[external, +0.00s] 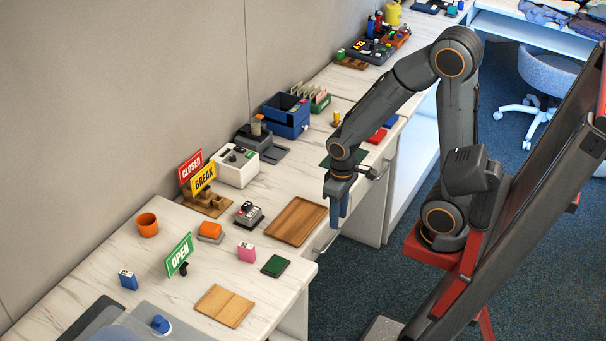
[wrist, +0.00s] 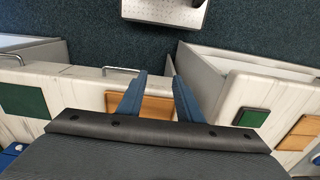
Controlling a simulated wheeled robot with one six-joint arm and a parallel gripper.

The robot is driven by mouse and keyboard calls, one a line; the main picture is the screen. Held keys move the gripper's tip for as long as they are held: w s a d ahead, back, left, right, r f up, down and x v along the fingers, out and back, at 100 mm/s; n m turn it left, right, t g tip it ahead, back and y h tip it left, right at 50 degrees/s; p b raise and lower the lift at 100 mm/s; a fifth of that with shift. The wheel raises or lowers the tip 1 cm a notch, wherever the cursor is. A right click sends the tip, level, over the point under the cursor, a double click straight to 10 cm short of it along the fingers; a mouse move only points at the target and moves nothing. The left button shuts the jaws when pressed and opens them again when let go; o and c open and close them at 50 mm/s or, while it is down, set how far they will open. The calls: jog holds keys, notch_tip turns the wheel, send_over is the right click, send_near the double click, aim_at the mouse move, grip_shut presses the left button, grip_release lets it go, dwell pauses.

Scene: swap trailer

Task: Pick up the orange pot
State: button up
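The orange pot (external: 148,225) stands upright on the white marbled counter at the left in the external view, near the wall. My gripper (external: 339,212) points down at the counter's front edge, right of a wooden tray, far to the right of the pot. Its two blue fingers are apart with nothing between them, as the wrist view (wrist: 155,92) also shows. The pot is not visible in the wrist view.
An OPEN sign (external: 180,255) stands right of the pot, and a sign rack with CLOSED and BREAK signs (external: 203,180) stands behind it. The wooden tray (external: 297,222) is near my gripper. Bare counter surrounds the pot.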

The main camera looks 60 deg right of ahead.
jog(key=o, duration=0.9)
jog(key=w+a+r+n, duration=0.1)
jog(key=w+a, duration=0.4)
jog(key=w, duration=0.6)
jog(key=w+a+r+n+t+y, duration=0.1)
jog(key=w+a, duration=0.5)
jog(key=w, duration=0.6)
jog(key=w+a+r+n+t+b, duration=0.1)
jog(key=w+a, duration=0.4)
jog(key=w, duration=0.7)
jog(key=shift+a+r+n, duration=0.4)
jog(key=shift+r+n, duration=0.1)
jog(key=shift+r, duration=0.05)
jog(key=n+t+y, duration=0.1)
jog(key=n, duration=0.1)
send_near(146, 222)
jog(key=s+a, duration=0.2)
jog(key=shift+f, duration=0.2)
jog(key=shift+t+y, duration=0.3)
jog(key=shift+p+x, duration=0.8)
jog(key=shift+x, duration=2.9)
